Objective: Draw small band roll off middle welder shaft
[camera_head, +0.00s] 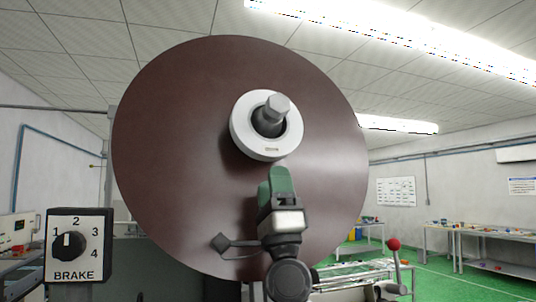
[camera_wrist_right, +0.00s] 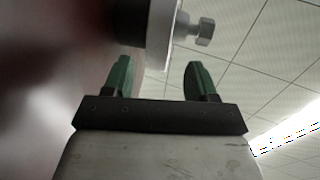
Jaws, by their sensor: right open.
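A small white band roll (camera_head: 241,135) sits around a dark shaft (camera_head: 266,122) with a grey tip (camera_head: 279,104), in front of a large brown disc (camera_head: 170,150). My right gripper (camera_head: 281,178) is just below the roll in the head view, its green fingers pointing up. The disc (camera_wrist_right: 40,90) fills the left side there. My left gripper is not in view.
A brake dial box (camera_head: 79,246) with a knob stands at the lower left. A lever with a red ball (camera_head: 393,244) rises at the lower right. Benches with small parts (camera_head: 480,231) stand farther back, with open green floor (camera_head: 450,285) before them.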

